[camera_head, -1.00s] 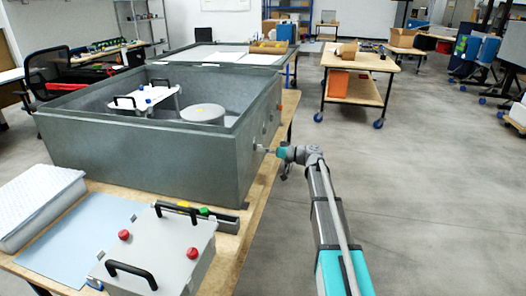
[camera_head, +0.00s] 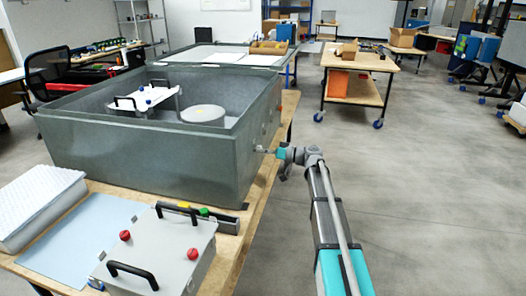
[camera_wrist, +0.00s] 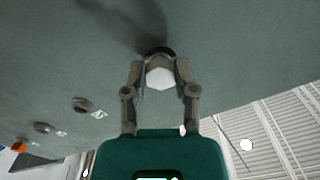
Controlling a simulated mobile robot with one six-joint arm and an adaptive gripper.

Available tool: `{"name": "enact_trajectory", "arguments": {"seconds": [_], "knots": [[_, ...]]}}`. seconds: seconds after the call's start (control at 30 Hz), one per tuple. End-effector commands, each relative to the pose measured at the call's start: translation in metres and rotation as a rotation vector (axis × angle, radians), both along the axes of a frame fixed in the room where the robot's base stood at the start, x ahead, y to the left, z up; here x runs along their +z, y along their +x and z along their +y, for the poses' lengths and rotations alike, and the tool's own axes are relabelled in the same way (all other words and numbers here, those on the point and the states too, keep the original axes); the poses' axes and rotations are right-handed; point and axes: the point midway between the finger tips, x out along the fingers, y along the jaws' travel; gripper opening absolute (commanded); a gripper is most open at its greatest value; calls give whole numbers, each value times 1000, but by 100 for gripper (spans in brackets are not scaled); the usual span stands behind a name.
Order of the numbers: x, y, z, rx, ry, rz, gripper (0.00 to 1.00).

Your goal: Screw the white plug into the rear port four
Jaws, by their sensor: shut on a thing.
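The white plug (camera_wrist: 160,78) has a hexagonal head and sits between the two fingers of my gripper (camera_wrist: 160,68) in the wrist view. My gripper is shut on it. The plug is at a dark round port (camera_wrist: 158,51) in the grey wall, and its far end is hidden, so I cannot tell how deep it sits. In the head view my gripper (camera_head: 263,149) reaches the right outer wall of the big grey tank (camera_head: 150,151). The plug is too small to make out there.
Other ports run along the same wall, such as a near one (camera_wrist: 83,104) and a farther one (camera_wrist: 42,127). The tank stands on a wooden table (camera_head: 233,240). A grey box with black handles (camera_head: 165,250) lies in front. The floor to the right is clear.

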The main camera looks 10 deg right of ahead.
Motion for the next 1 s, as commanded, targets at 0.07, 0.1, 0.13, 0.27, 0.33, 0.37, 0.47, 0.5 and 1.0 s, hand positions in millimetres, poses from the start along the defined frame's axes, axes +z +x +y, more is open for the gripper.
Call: {"name": "enact_trajectory", "arguments": {"seconds": [0.07,0.1,0.13,0.27,0.33,0.37,0.47,0.5,1.0], "knots": [[-1,4,-1,-8,-1,0,0],[-1,4,-1,-8,-1,0,0],[0,4,-1,-8,-1,0,0],[0,4,-1,-8,4,12,0],[0,4,-1,-8,13,34,0],[0,4,-1,-8,19,46,0],[0,4,-1,-7,44,105,0],[0,4,-1,-7,55,134,0],[3,3,0,-7,204,488,0]]}}
